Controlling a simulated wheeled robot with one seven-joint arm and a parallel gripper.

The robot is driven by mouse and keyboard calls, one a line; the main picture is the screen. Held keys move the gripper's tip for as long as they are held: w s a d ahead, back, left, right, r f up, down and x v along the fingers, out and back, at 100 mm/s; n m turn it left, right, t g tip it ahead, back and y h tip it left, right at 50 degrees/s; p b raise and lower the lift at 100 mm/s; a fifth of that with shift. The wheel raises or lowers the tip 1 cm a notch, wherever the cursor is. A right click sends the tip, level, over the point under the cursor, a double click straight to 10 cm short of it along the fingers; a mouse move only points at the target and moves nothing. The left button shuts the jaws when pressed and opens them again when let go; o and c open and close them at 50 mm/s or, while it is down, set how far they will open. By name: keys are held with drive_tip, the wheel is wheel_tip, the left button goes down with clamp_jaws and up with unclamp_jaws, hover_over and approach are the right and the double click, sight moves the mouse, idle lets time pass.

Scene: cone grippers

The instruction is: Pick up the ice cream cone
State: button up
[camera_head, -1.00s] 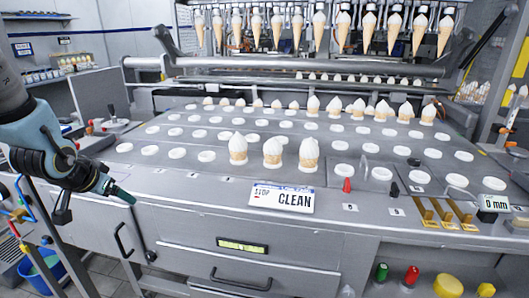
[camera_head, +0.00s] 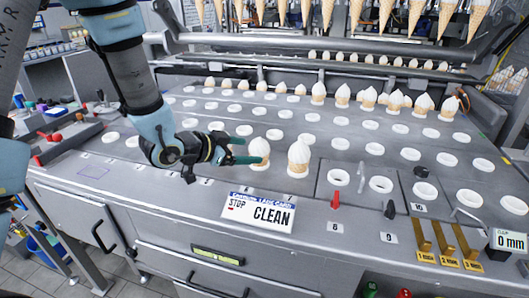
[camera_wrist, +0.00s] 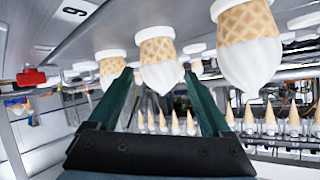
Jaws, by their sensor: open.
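Ice cream cones, each a tan waffle base with white cream on top, stand upright in rings on the grey machine top. In the head view, one front-row cone (camera_head: 260,152) is at my fingertips and another cone (camera_head: 299,157) stands to its right. My gripper (camera_head: 250,151) is open and reaches in from the left, with green fingers pointing at the nearer cone. The wrist view is upside down. There the middle cone (camera_wrist: 158,62) shows between the open fingers, with a smaller cone (camera_wrist: 110,68) at left and a larger one (camera_wrist: 247,45) at right. I cannot tell whether the fingers touch the cone.
A row of cones (camera_head: 369,98) stands at the back. Empty white rings (camera_head: 337,177) dot the surface. A CLEAN sign (camera_head: 258,212) is on the front edge. A red knob (camera_head: 335,200) and yellow levers (camera_head: 445,242) are at right. More cones hang above (camera_head: 388,12).

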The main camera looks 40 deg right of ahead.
sight(266, 151)
drive_tip(key=p+x, duration=0.2)
drive_tip(key=x, duration=0.6)
drive_tip(key=shift+d+f, duration=0.15)
drive_tip(key=shift+d, duration=0.25)
drive_tip(key=c, duration=0.6)
